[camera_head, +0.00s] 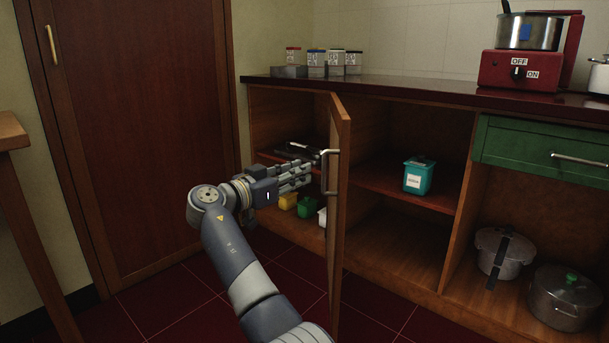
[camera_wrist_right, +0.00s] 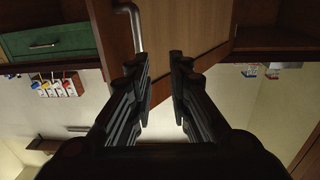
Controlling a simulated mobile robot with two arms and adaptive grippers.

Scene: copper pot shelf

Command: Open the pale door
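The pale door (camera_head: 341,220) of the low cabinet stands swung outward, seen nearly edge-on in the head view. Its metal bar handle (camera_head: 328,172) is on the left side of the door. My right gripper (camera_head: 309,174) is to the left of the handle, close to it, with its fingers pointing toward it. In the right wrist view the fingers (camera_wrist_right: 160,62) are spread with an empty gap. The door face (camera_wrist_right: 188,32) is beyond them, and the handle (camera_wrist_right: 134,24) is at the upper left of the fingertips. Contact cannot be told. My left gripper is not in view.
The cabinet's open shelves hold a teal container (camera_head: 418,177), a steel cooker (camera_head: 502,254) and a lidded pot (camera_head: 564,297). A green drawer (camera_head: 530,146) is at the right. A red stove (camera_head: 520,72) and several jars (camera_head: 316,60) stand on the dark counter. Tiled floor is clear in front.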

